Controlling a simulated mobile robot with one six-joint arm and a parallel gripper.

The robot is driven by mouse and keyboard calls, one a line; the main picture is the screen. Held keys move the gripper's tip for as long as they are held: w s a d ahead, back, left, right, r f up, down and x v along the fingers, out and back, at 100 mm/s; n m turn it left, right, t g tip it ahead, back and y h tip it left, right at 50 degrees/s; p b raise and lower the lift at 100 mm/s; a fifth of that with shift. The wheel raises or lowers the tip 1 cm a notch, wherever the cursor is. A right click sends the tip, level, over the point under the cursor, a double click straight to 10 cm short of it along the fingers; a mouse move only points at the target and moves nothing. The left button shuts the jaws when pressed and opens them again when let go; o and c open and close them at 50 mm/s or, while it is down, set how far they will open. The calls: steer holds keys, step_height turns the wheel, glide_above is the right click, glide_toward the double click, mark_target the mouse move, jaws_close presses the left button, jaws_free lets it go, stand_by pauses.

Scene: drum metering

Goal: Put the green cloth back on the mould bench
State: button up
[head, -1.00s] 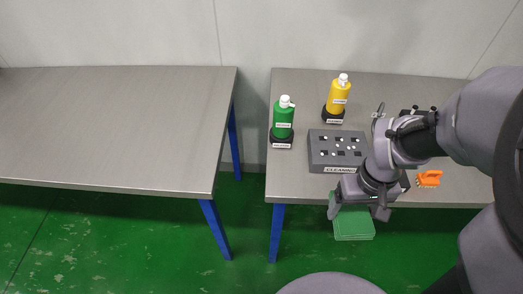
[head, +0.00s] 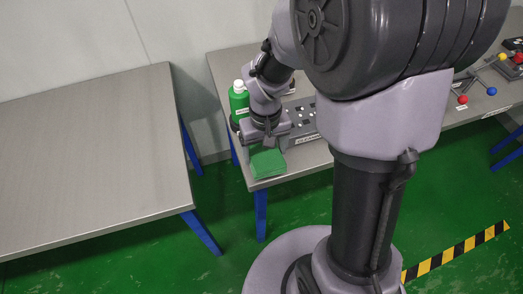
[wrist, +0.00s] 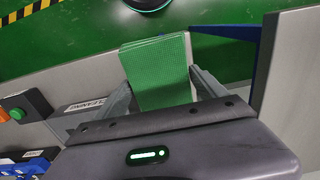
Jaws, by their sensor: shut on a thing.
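My gripper (head: 267,148) is shut on the green cloth (head: 267,165), a folded square pad with a ribbed face. In the head view they show over the left front corner of the right-hand bench (head: 285,172); the height above the top is hard to tell. In the wrist view the cloth (wrist: 160,72) sits between the two fingers of my gripper (wrist: 165,88), standing out past them, with green floor beyond. A bare grey bench (head: 90,160) stands at the left. I see no label telling which bench is the mould bench.
A green bottle (head: 239,101) stands on the right-hand bench behind my gripper. The dark cleaning block (head: 301,116) is partly hidden by my arm. Coloured knobs (head: 491,91) stand farther right. A gap of floor separates the benches. A striped floor line (head: 455,250) lies front right.

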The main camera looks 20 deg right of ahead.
mark_target(264, 152)
step_height(264, 152, down, 4)
steer(key=shift+w+a+r+b, duration=0.1)
steer(key=shift+b, duration=1.05)
steer(key=shift+r, duration=0.2)
steer(key=shift+f, duration=0.1)
steer(key=o, duration=1.1)
step_height(264, 152, up, 15)
steer(key=p, duration=0.6)
steer(key=s+a+r+m+t, duration=0.1)
steer(key=s+r+t, duration=0.1)
steer(key=s+r, duration=0.1)
steer(key=s+a+r+m+t+y, duration=0.1)
steer(key=s+r+m+t, duration=0.1)
steer(key=s+r, duration=0.2)
steer(key=s+a+r+m+t+y, duration=0.1)
steer(key=s+a+r, duration=0.1)
steer(key=s, duration=0.3)
steer(key=shift+s+r+t, duration=0.4)
steer(key=shift+r, duration=0.45)
